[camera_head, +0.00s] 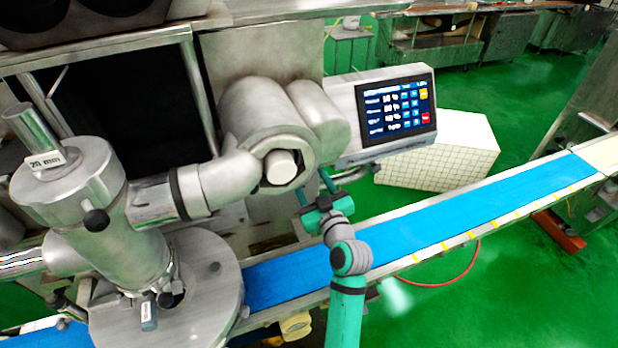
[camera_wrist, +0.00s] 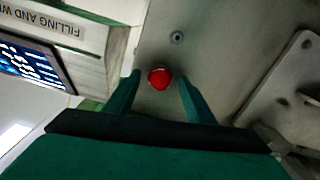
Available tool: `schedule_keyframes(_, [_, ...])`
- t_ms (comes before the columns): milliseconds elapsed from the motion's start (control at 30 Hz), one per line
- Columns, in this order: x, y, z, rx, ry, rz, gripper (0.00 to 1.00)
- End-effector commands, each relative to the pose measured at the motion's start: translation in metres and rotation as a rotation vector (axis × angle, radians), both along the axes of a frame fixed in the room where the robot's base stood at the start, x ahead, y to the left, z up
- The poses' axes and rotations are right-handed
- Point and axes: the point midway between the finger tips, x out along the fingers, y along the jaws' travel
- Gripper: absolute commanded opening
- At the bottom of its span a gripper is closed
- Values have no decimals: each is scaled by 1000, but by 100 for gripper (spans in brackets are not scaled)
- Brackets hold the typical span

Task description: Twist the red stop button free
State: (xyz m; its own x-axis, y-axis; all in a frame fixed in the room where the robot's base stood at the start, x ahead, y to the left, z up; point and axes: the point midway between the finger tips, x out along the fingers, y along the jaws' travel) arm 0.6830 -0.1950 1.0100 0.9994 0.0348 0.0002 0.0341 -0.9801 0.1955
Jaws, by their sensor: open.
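The red stop button (camera_wrist: 160,78) shows in the wrist view on a grey metal panel (camera_wrist: 215,35). My gripper (camera_wrist: 160,84) is open, with one green finger on each side of the button in the picture. I cannot tell whether the fingers touch it or how far off they are. In the head view my gripper (camera_head: 312,186) is by the machine, below and left of the touchscreen. The button is hidden in the head view.
The touchscreen box (camera_head: 397,107) juts out above my gripper. A large metal cylinder housing (camera_head: 262,120) is to the left. The blue conveyor belt (camera_head: 440,233) runs below, past my arm. Green floor is open to the right.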

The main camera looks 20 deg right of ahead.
Motion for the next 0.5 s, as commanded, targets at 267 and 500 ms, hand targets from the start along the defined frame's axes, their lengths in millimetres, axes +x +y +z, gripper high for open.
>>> schedule_keyframes(267, [1, 0, 0, 0, 0, 0, 47])
schedule_keyframes(500, [1, 0, 0, 1, 0, 0, 8])
